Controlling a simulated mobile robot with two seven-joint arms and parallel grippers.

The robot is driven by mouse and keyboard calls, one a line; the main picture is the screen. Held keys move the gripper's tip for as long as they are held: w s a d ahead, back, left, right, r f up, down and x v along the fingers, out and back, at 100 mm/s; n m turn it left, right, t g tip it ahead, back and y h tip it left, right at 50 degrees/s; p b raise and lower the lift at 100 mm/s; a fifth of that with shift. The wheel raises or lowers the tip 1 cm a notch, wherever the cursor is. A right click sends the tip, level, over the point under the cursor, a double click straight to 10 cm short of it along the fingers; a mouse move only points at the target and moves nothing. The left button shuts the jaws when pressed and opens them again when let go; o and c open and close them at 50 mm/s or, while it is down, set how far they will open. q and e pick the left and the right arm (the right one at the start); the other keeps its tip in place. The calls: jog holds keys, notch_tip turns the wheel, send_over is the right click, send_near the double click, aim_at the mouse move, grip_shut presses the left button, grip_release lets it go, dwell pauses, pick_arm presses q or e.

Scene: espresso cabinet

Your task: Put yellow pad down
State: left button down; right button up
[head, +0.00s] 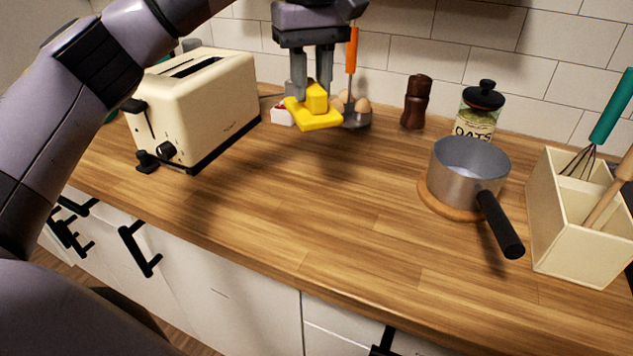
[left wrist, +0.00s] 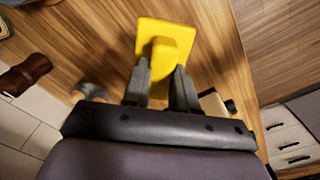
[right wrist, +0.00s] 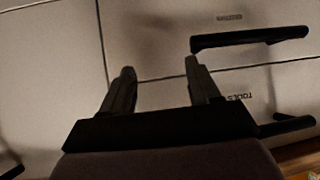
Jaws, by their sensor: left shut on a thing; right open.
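The yellow pad (head: 316,118) is a flat yellow plate with a raised block on top. My left gripper (head: 313,92) is shut on that block and holds the pad above the wooden counter, right of the toaster. In the left wrist view the yellow pad (left wrist: 165,45) sticks out past the fingers of my left gripper (left wrist: 160,80), with counter wood behind it. How high the pad is above the wood is hard to tell. My right gripper (right wrist: 158,80) is open and empty in front of pale drawer fronts. It is not in the head view.
A cream toaster (head: 215,105) stands at left. Behind the pad are an egg holder (head: 357,118) and a small white-and-red item (head: 282,115). A pepper mill (head: 416,102), oats jar (head: 480,110), saucepan (head: 465,170) and utensil box (head: 575,225) stand right. The counter's middle (head: 330,200) is clear.

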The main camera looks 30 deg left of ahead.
pick_arm(q)
jog(key=shift+f+b, duration=0.4)
jog(key=shift+f, duration=8.2)
pick_arm(e)
jog(key=shift+f, duration=0.75)
pick_arm(q)
jog(key=shift+f, duration=0.15)
jog(key=c, duration=0.9)
grip_release()
pick_arm(e)
jog(key=shift+f, duration=0.1)
